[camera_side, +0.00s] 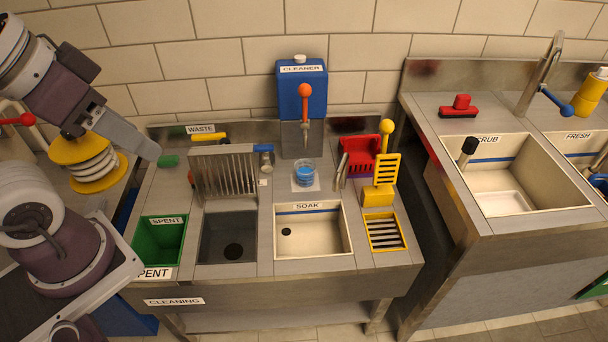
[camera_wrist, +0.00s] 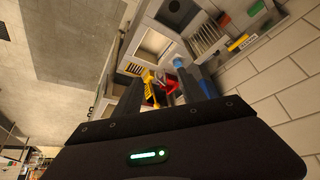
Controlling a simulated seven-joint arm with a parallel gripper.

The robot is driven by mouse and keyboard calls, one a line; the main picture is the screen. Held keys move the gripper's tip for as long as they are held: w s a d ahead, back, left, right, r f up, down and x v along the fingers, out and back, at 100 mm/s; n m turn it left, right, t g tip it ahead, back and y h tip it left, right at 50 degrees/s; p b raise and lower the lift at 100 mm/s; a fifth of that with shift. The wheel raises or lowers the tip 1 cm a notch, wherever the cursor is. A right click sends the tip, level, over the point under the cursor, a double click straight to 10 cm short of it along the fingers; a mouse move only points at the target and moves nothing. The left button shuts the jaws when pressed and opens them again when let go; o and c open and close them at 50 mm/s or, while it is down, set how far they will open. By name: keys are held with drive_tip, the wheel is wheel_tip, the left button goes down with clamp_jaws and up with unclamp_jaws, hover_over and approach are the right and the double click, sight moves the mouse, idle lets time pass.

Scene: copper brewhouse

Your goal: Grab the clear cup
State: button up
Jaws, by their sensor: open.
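The clear cup (camera_side: 304,174) stands upright on a small pale pad, below the orange-handled tap of the blue CLEANER dispenser (camera_side: 302,84). It holds blue liquid. My gripper (camera_side: 148,148) is at the left in the side view, above the counter's left end and well apart from the cup. In the wrist view my gripper (camera_wrist: 165,90) shows two dark fingers spread apart with nothing held between them.
A metal rack (camera_side: 222,172) stands between my gripper and the cup. The SOAK basin (camera_side: 312,238) lies in front of the cup. A red holder (camera_side: 360,155) and yellow slotted stand (camera_side: 384,180) are right of it. A green SPENT bin (camera_side: 158,243) is front left.

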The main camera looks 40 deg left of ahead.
drive_tip(key=shift+o, duration=0.2)
drive_tip(key=o, duration=0.7)
